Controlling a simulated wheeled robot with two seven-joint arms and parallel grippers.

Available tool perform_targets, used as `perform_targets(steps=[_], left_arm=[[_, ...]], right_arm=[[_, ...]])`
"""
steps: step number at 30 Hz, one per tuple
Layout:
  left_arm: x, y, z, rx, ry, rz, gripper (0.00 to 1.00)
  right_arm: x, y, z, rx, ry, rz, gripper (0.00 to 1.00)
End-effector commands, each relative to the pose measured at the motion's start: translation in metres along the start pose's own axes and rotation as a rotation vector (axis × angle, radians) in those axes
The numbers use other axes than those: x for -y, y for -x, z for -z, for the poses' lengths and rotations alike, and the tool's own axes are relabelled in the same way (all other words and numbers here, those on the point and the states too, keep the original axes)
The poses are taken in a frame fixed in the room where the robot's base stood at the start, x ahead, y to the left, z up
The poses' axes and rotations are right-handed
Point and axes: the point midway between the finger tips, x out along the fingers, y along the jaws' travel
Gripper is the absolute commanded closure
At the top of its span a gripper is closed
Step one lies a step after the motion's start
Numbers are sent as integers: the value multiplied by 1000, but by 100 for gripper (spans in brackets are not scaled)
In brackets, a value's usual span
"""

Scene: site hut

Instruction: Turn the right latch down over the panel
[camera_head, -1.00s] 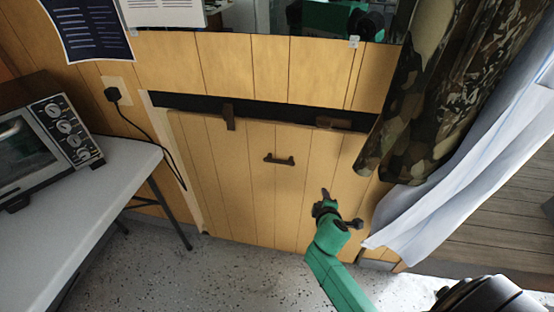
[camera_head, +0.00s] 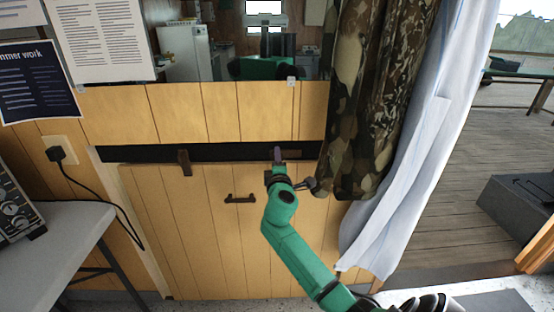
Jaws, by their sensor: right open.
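The wooden panel (camera_head: 165,215) is set low in the plank wall, with a dark gap along its top edge. The left latch (camera_head: 184,162) is brown and stands upright, reaching down over the panel's top edge. The right latch (camera_head: 294,154) lies level along the dark gap and is partly hidden by my right gripper. My right gripper (camera_head: 278,156) is open, with its fingertips in front of the latch's left part; I cannot tell whether they touch it. My left gripper is out of view.
A dark handle (camera_head: 240,199) is fixed on the panel. A camouflage curtain (camera_head: 365,110) and a white sheet (camera_head: 400,180) hang close to the right of the latch.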

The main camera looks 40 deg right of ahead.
Motion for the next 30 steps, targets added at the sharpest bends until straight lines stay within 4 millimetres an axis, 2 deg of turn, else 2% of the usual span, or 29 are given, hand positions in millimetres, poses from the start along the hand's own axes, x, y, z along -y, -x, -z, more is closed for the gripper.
perform_targets(steps=[8, 12, 30], left_arm=[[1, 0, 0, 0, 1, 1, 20], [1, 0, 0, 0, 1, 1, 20], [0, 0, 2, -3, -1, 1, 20]], right_arm=[[0, -4, 0, 0, 0, 1, 56], [0, -4, 0, 0, 0, 1, 100], [1, -4, 0, -1, 0, 1, 100]])
